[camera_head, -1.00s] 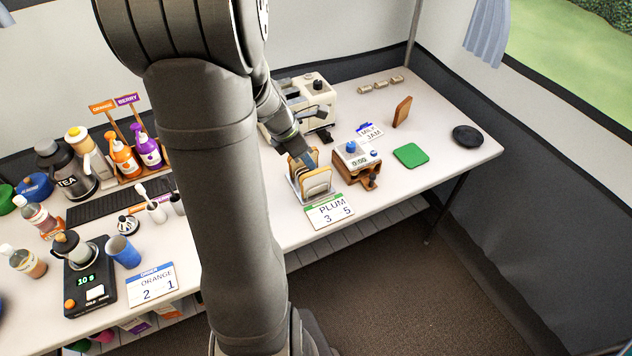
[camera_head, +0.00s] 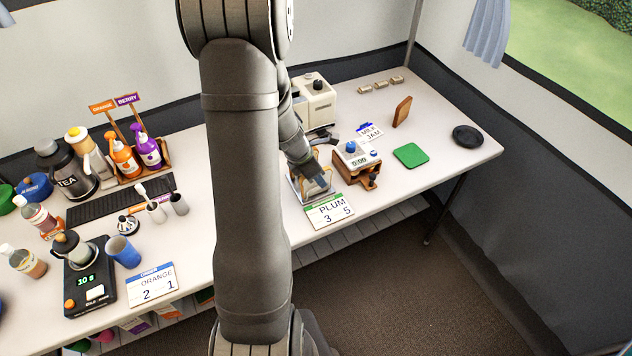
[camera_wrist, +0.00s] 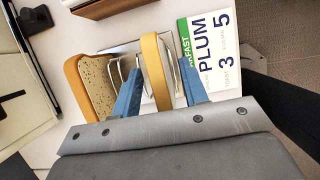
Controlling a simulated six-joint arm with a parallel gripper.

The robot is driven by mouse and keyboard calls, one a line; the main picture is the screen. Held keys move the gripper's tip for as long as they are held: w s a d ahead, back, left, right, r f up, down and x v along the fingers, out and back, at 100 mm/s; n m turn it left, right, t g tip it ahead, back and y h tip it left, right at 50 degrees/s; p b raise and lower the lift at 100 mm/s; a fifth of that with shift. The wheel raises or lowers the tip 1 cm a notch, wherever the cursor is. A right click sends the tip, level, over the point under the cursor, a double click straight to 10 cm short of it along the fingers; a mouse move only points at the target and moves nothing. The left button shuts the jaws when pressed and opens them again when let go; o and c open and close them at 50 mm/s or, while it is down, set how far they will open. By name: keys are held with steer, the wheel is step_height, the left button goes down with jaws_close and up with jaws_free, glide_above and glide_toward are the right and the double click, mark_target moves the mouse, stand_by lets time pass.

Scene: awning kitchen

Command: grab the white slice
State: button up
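In the wrist view, a slice seen edge-on with a yellow crust (camera_wrist: 155,75) stands in a wire rack (camera_wrist: 120,50). Its face is hidden, so I cannot tell that it is white. My gripper (camera_wrist: 160,68) is open, with one blue finger on each side of this slice. A gap shows on the right side; on the left the finger is very near it. A speckled brown slice (camera_wrist: 92,82) stands to the left, outside the fingers. In the head view, my gripper (camera_head: 313,185) is down at the rack (camera_head: 298,193) and covers most of the slices.
The PLUM 3 5 card (camera_head: 329,211) lies in front of the rack. A wooden box with a timer (camera_head: 357,162) stands close to the right. A cream toaster (camera_head: 318,103) is behind. A green mat (camera_head: 411,155) and a black disc (camera_head: 467,136) lie farther right, with free table around them.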

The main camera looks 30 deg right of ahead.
steer(key=c, duration=0.9)
steer(key=shift+o, duration=0.2)
steer(key=shift+r, duration=0.1)
